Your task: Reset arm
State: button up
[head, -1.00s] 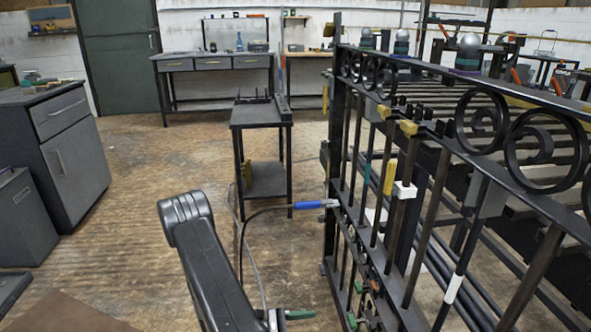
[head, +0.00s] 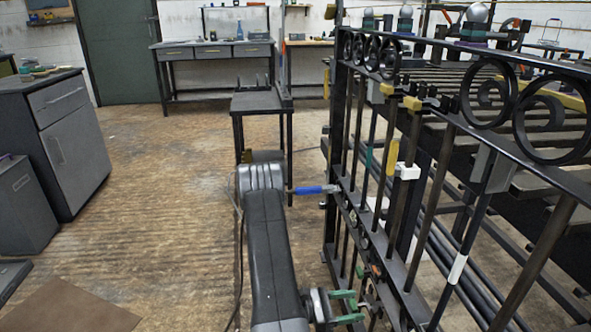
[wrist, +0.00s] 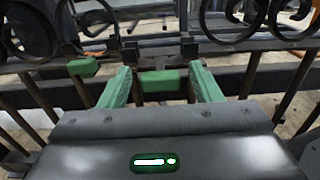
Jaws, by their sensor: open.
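My gripper (head: 347,307) has green fingers and shows at the bottom of the head view, beside the lower part of the black scroll gate (head: 420,137). In the wrist view my gripper (wrist: 163,85) has its two green fingers spread apart, with nothing held between them. The gate's bars and scrolls (wrist: 262,18) lie ahead of it in the wrist view. A green block (wrist: 162,81) sits between the fingers in the picture; I cannot tell whether it touches them.
A blue-handled tool (head: 312,190) points at the gate's left post. A small black stand (head: 262,103) is behind my arm. A grey cabinet (head: 62,150) stands at the left. Wooden floor (head: 150,190) is open between the cabinet and my arm.

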jog(key=shift+d, duration=0.6)
